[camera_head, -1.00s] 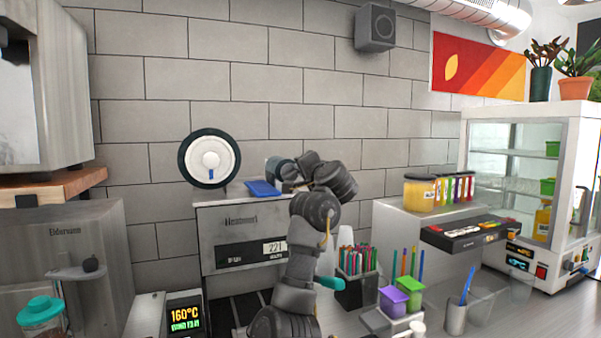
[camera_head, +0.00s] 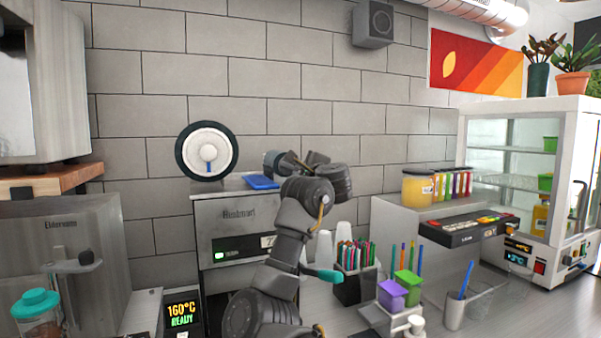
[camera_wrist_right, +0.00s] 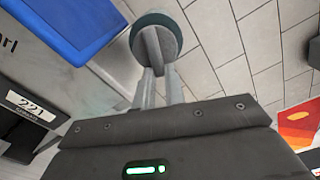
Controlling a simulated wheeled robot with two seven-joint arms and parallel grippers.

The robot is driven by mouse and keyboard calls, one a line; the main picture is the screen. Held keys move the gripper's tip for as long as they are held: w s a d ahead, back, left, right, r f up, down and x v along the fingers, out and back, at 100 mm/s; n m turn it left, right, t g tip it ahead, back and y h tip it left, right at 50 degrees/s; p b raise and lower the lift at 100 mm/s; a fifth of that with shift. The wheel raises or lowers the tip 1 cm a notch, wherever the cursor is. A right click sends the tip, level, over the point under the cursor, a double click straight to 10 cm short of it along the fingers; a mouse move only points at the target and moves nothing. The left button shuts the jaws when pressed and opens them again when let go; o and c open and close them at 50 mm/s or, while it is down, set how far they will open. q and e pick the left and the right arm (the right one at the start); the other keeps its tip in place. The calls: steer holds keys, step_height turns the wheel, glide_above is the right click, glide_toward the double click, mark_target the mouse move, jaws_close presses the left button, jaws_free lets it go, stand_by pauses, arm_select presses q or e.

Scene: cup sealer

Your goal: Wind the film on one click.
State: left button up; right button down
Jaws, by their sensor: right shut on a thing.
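The sealer (camera_head: 238,222) is a grey metal box with a dark front panel and a small green light (camera_head: 219,255). A white reel with a dark rim (camera_head: 207,151) stands upright at its top left, with a small blue mark low on its hub. A round grey-teal knob (camera_head: 271,162) is at the top right, beside a blue pad (camera_head: 262,182). My right gripper (camera_head: 284,162) is shut on the knob from the right. The right wrist view shows its fingers (camera_wrist_right: 160,72) closed at the knob (camera_wrist_right: 158,22); the contact is partly hidden. My left gripper is out of view.
A pen holder (camera_head: 356,273), white cups, and purple and green boxes (camera_head: 391,293) stand right of my right arm. A yellow jar (camera_head: 418,188) sits on a shelf further right. A display reading 160°C (camera_head: 183,314) is at lower left. Brick wall lies close behind the sealer.

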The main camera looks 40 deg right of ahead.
steer(key=shift+f+m, duration=0.1)
steer(key=shift+m, duration=0.5)
steer(key=c, duration=1.5)
jaws_free()
steer(key=shift+o, duration=0.2)
steer(key=shift+s, duration=0.1)
steer(key=p+v, duration=0.8)
steer(key=v, duration=0.2)
steer(key=shift+s+a, duration=0.2)
steer(key=shift+a, duration=0.05)
